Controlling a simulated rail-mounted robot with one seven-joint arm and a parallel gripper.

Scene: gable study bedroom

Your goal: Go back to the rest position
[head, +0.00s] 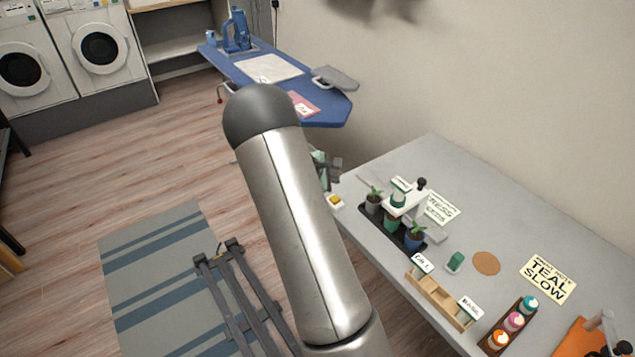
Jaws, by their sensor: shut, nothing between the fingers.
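My arm rises through the middle of the head view and covers part of the table edge and floor. My gripper (331,172) shows only in part, as dark grey pieces just right of the arm, near the far left corner of the grey table (390,165). It is shut and empty, and its fingertips are hard to make out. It appears apart from the potted plants on the table.
A black tray of small potted plants (374,202), a wooden rack (436,298), a row of coloured bottles (513,321) and a TEAL SLOW card (547,279) stand on the table. A blue ironing board (325,108) is behind. Striped rug (150,270) and open floor lie left.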

